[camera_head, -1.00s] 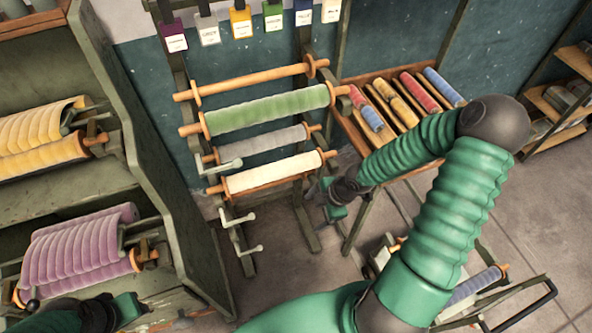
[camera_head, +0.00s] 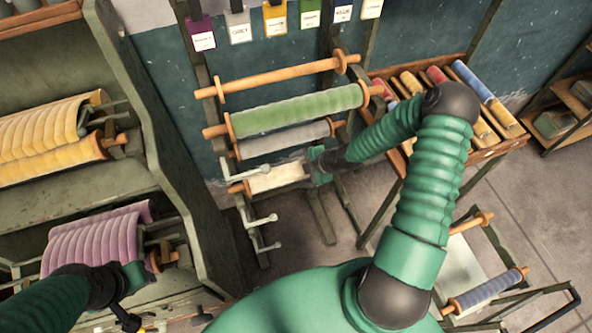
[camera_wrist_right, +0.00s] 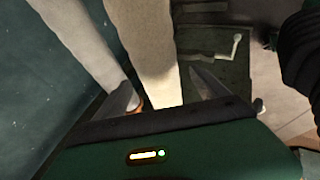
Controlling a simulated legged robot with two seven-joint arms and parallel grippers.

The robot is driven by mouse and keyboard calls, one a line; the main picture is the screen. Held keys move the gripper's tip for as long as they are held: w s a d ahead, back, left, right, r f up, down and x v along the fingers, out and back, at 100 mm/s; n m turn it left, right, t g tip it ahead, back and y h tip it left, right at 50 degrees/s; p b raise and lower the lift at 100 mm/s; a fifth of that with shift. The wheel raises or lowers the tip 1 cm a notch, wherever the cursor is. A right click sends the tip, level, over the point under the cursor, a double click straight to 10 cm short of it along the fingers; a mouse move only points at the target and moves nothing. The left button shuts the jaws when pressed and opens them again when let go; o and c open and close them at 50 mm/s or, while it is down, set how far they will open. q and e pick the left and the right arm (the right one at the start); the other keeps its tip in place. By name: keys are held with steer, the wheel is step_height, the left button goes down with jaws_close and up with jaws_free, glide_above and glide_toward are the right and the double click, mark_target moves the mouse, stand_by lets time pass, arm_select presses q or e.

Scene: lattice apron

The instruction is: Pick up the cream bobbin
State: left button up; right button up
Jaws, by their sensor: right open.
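The cream bobbin (camera_head: 272,179) lies across the lowest level of the rack, below the grey bobbin (camera_head: 285,140). Its right end is hidden by my right gripper (camera_head: 312,168), which is at that end. In the right wrist view the cream bobbin (camera_wrist_right: 152,55) runs up between the two spread fingers of my right gripper (camera_wrist_right: 165,92). The jaws are open; I cannot tell whether they touch it. The grey bobbin (camera_wrist_right: 82,40) runs alongside, left of it. My left gripper (camera_head: 128,295) is at the lower left, near the purple rolls; its jaws are unclear.
A green bobbin (camera_head: 295,110) and a bare wooden roller (camera_head: 285,76) sit higher on the rack. Pale crank handles (camera_head: 262,222) stick out below the cream bobbin. Left is a shelf with yellow (camera_head: 45,135) and purple rolls (camera_head: 95,242). A wooden tray (camera_head: 490,140) stands right.

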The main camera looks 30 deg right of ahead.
steer(key=shift+d+x, duration=0.2)
steer(key=shift+x, duration=1.05)
steer(key=shift+w+d+f, duration=0.15)
steer(key=shift+d+f, duration=0.1)
steer(key=shift+a+r, duration=0.15)
steer(key=shift+a, duration=0.2)
steer(key=c, duration=0.8)
steer(key=shift+d, duration=0.1)
jaws_close()
